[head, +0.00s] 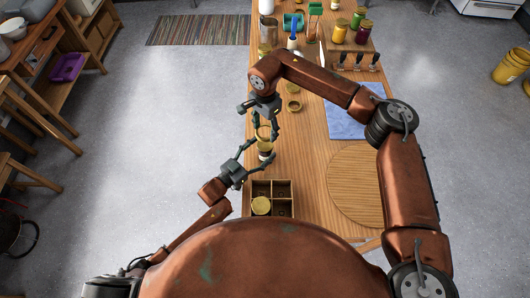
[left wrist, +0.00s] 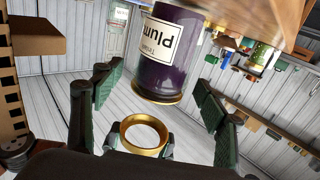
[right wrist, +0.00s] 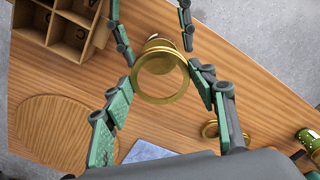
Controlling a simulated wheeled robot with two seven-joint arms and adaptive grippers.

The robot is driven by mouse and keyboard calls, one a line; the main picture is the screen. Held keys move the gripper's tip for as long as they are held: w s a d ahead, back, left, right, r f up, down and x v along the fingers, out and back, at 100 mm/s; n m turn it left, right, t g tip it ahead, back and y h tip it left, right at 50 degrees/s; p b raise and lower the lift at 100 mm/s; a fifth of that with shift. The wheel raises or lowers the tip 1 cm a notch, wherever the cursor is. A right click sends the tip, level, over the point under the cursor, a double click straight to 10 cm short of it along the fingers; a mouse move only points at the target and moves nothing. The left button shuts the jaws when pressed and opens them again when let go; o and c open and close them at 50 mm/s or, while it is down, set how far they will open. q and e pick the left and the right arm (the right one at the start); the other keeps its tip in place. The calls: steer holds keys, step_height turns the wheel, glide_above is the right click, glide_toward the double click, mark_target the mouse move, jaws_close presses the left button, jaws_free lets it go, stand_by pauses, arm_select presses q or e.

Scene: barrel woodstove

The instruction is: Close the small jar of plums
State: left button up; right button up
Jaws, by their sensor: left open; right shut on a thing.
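The small plum jar (head: 265,150) stands on the wooden table, dark purple with a white "Plum" label. In the left wrist view the jar (left wrist: 165,60) appears upside down, with a gold edge at its top. My left gripper (head: 260,153) is open, its fingers on either side of the jar; contact is unclear.
A wooden divided crate (head: 271,182) with a gold-lidded jar (head: 261,206) stands close to the near side. More gold rings (head: 293,105) lie beyond my right gripper. A blue cloth (head: 350,120) and round board (head: 365,185) lie to the right. Filled jars (head: 340,31) stand at the back.

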arm_select(q)
steer(key=shift+c, duration=0.2)
steer(key=c, duration=1.7)
steer(key=shift+c, duration=0.2)
arm_select(e)
glide_above(265, 145)
steer(key=shift+w+f, duration=0.1)
steer(key=shift+f, duration=2.4)
steer(key=shift+f, duration=0.1)
steer(key=shift+f, duration=0.75)
steer(key=shift+f, duration=0.4)
steer(key=shift+f, duration=0.25)
steer(key=shift+c, duration=0.6)
steer(key=shift+f, duration=0.2)
steer(key=shift+c, duration=0.8)
steer(key=shift+f, duration=0.1)
